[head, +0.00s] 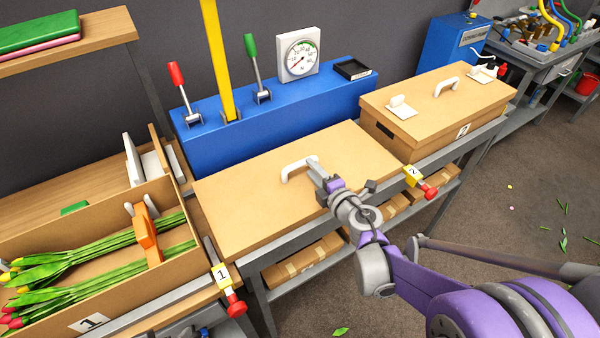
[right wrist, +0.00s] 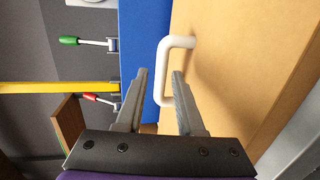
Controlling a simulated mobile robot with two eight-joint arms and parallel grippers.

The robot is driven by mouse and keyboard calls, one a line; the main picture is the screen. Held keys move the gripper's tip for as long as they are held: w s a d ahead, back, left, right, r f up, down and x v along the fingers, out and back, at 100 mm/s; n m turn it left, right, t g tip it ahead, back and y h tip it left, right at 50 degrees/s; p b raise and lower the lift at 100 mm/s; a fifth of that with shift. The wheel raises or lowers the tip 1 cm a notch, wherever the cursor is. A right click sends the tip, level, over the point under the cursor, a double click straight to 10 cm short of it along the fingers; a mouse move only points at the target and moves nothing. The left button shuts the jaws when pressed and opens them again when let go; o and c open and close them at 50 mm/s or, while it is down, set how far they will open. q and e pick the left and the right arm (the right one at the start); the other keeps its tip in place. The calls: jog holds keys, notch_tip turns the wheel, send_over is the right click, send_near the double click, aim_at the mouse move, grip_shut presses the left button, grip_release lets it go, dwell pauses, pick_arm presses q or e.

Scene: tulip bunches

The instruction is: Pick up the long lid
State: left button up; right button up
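The long lid (head: 240,205) is a flat tan board with a white bar handle (head: 293,170), lying on the grey bench in the middle of the head view. In the right wrist view the lid (right wrist: 225,75) fills the right side and its handle (right wrist: 163,70) stands up from it. My right gripper (head: 312,164) is at the handle. Its two fingers (right wrist: 160,78) are apart, one on each side of the handle's bar as seen from the wrist. I cannot tell whether either finger touches it. My left gripper is not in view.
A blue console (head: 290,112) with red and green levers, a yellow post (head: 217,60) and a dial (head: 298,62) stands behind the lid. A tan box (head: 440,100) with its own handle is at right. An open crate (head: 130,295) of tulips is at left.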

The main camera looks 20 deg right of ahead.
aim_at(303, 160)
jog(key=x, duration=0.8)
jog(key=shift+w+d+f+p, duration=0.15)
jog(key=shift+w+f+p, duration=0.15)
jog(key=shift+p, duration=0.1)
jog(key=shift+s+r, duration=0.1)
grip_shut()
